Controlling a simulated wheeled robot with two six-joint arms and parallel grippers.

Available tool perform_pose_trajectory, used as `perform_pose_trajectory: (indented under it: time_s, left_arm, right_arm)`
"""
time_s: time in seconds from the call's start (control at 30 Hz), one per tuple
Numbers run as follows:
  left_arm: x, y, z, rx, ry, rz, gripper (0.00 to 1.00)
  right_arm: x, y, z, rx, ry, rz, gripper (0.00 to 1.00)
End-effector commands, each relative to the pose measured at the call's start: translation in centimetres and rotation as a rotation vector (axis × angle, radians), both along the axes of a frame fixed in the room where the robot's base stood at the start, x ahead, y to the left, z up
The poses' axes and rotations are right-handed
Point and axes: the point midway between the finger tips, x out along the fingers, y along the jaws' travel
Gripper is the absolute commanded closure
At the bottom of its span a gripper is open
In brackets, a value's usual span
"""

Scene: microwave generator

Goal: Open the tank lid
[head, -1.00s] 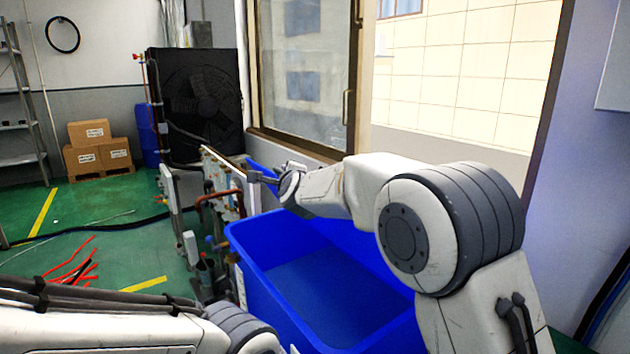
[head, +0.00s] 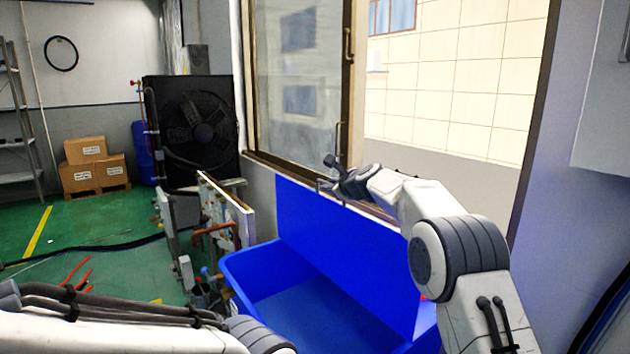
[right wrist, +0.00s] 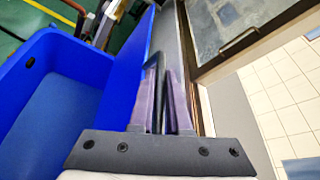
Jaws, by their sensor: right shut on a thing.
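The blue tank (head: 240,285) stands open-topped in the lower middle of the head view. Its blue lid (head: 325,235) stands raised, nearly upright, along the tank's far side below the window. My right gripper (head: 330,182) is at the lid's top edge, shut on it. The exact grip point is partly hidden by the fingers. My left arm shows at the lower left, but its gripper does not show.
A window frame (head: 347,95) stands close behind the lid and my right gripper. Pipes and an upright panel (head: 228,205) stand left of the tank. A black fan unit (head: 195,130) is behind, with cardboard boxes (head: 93,165) farther left. Cables lie on the green floor.

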Motion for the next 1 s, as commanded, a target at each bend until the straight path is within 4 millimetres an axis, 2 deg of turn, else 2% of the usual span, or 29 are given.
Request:
perform_pose_trajectory:
  time_s: [0.03, 0.23, 0.8, 0.83, 0.9, 1.0]
  left_arm:
    - [0.0, 0.0, 1.3, 0.000, 0.000, 0.000, 0.50]
    - [0.0, 0.0, 2.7, 0.000, 0.000, 0.000, 0.50]
    - [0.0, 0.0, 3.1, 0.000, 0.000, 0.000, 0.50]
    - [0.0, 0.0, 3.1, 0.000, 0.000, 0.000, 0.50]
    - [0.0, 0.0, 3.1, 0.000, 0.000, 0.000, 0.50]
    - [0.0, 0.0, 3.1, 0.000, 0.000, 0.000, 0.50]
  right_arm:
    - [0.5, -0.6, 0.4, 0.015, 0.016, -0.002, 1.00]
    - [1.5, -1.9, 0.1, 0.063, 0.051, -0.001, 1.00]
    - [1.9, -2.4, -0.2, 0.082, 0.063, 0.000, 1.00]
    - [1.9, -2.4, -0.2, 0.082, 0.063, 0.000, 0.78]
    - [1.9, -2.4, -0.2, 0.082, 0.063, 0.000, 0.55]
    - [1.8, -2.4, -0.2, 0.082, 0.062, 0.001, 0.55]
